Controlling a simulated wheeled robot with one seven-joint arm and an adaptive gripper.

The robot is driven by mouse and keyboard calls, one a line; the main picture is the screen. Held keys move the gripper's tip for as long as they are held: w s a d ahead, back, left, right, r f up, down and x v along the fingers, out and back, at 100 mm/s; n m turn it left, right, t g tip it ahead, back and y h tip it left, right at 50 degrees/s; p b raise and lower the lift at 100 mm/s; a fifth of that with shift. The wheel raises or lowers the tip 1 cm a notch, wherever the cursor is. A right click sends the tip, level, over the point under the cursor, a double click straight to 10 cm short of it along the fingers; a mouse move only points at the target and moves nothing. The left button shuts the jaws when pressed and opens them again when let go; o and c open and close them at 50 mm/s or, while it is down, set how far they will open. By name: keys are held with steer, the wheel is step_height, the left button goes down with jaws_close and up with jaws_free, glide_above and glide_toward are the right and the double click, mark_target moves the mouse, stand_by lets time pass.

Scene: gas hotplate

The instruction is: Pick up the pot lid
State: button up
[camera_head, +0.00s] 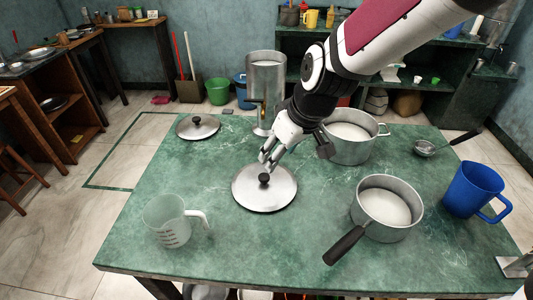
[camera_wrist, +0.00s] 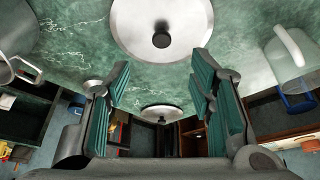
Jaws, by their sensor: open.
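A round steel pot lid (camera_head: 252,194) with a black knob lies flat near the middle of the green table. It shows large at the top of the wrist view (camera_wrist: 135,22). A second, smaller-looking lid (camera_head: 187,130) with a black knob lies at the table's back left; it also shows in the wrist view (camera_wrist: 150,110). My gripper (camera_head: 268,158) is open and empty, just above and behind the middle lid's knob. In the wrist view my gripper (camera_wrist: 161,78) has its two fingers spread, with the near knob beyond them and not between them.
A pot (camera_head: 364,150) stands right of my gripper, and a saucepan (camera_head: 390,232) with a black handle stands front right. A measuring jug (camera_head: 165,222) is front left. A tall metal urn (camera_head: 266,85) stands behind. A blue jug (camera_head: 470,190) and ladle (camera_head: 424,148) are at right.

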mark_target(265, 177)
steer(key=b+x, duration=0.3)
steer(key=x, duration=0.9)
steer(key=shift+a+f, duration=0.1)
steer(key=shift+f, duration=0.15)
steer(key=shift+s, duration=0.1)
jaws_close()
